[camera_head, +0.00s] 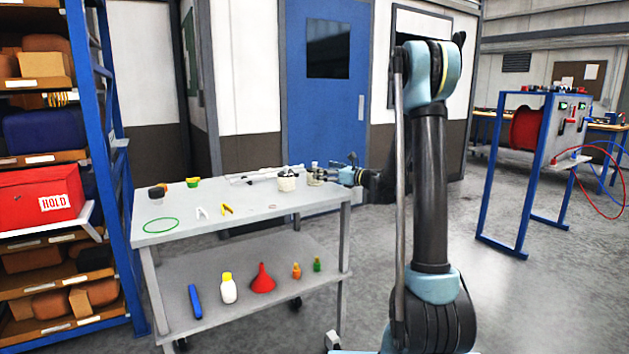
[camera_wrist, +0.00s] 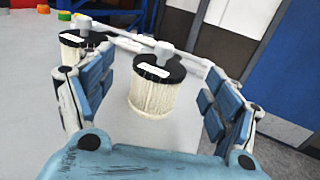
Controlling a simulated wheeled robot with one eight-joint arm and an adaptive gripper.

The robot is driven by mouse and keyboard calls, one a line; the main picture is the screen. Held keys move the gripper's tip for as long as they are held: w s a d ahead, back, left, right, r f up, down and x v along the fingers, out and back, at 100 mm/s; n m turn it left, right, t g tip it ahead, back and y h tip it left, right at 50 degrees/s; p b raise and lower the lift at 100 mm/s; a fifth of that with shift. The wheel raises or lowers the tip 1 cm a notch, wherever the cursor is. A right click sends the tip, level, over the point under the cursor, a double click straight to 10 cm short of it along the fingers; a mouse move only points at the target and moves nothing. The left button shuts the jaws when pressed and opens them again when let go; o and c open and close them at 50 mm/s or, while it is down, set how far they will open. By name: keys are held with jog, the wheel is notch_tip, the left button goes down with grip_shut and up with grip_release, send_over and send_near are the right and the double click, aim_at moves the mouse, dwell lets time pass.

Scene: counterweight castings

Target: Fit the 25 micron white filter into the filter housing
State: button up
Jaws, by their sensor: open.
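A white pleated filter (camera_wrist: 154,98) with a black top cap, a pale label and a grey stem stands upright on the cart top, between the fingers of my gripper (camera_wrist: 146,78). The fingers are open, with gaps on both sides of it. A second similar filter (camera_wrist: 72,52) stands farther left, partly hidden by the left finger. In the head view my gripper (camera_head: 338,176) is at the cart's right end, and a white filter (camera_head: 288,182) stands to its left. The labels are too small to read. I cannot clearly make out the filter housing.
A pale bar (camera_head: 258,175) lies along the back of the cart top (camera_head: 190,226). The lower shelf (camera_head: 215,310) holds bottles and a red funnel (camera_head: 263,280). A blue rack stands left.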

jog(key=shift+x, duration=2.8)
jog(key=shift+d, duration=0.1)
jog(key=c, duration=1.3)
